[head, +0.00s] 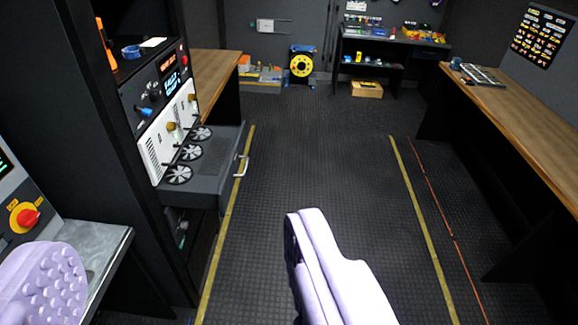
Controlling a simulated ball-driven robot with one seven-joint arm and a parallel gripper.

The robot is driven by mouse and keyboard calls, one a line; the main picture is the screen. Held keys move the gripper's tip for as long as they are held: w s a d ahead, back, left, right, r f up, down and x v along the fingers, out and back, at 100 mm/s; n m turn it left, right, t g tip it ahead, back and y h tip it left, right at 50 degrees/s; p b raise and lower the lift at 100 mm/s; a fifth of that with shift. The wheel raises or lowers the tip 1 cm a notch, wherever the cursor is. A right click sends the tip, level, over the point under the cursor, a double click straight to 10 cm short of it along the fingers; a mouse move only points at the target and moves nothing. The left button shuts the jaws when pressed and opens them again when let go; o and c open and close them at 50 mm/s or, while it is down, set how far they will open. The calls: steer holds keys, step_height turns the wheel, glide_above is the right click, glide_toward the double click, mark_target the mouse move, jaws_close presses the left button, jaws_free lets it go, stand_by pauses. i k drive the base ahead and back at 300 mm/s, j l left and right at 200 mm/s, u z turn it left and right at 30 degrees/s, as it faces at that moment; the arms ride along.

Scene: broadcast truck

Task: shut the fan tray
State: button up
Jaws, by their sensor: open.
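The fan tray (228,143) is a dark grey drawer pulled out of the equipment rack on the left. Several round fans (190,152) show in it, along its rack side. A pale bar handle (241,166) is on its front, facing the aisle. My gripper (182,236) is open and empty, its two lavender fingers wide apart. The left finger, with a studded pad, is at the lower left corner. The other finger is at the bottom centre, nearer the camera than the tray and lower in the picture. Neither finger appears to touch the tray.
The rack (160,100) has white panels and knobs above the tray. A grey console with a red knob (28,217) stands at the lower left. A wooden bench (530,115) runs along the right. The dark floor (320,170) between yellow lines is clear.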

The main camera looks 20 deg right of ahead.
mark_target(204, 175)
steer(key=i+z, duration=0.2)
steer(key=i, duration=0.25)
steer(key=i+z, duration=0.2)
steer(key=i, duration=0.25)
steer(key=i+j+z, duration=0.2)
steer(key=i, duration=0.25)
steer(key=i+j+z, duration=0.2)
steer(key=i, duration=0.25)
steer(key=i+j+z, duration=0.15)
steer(key=i, duration=0.25)
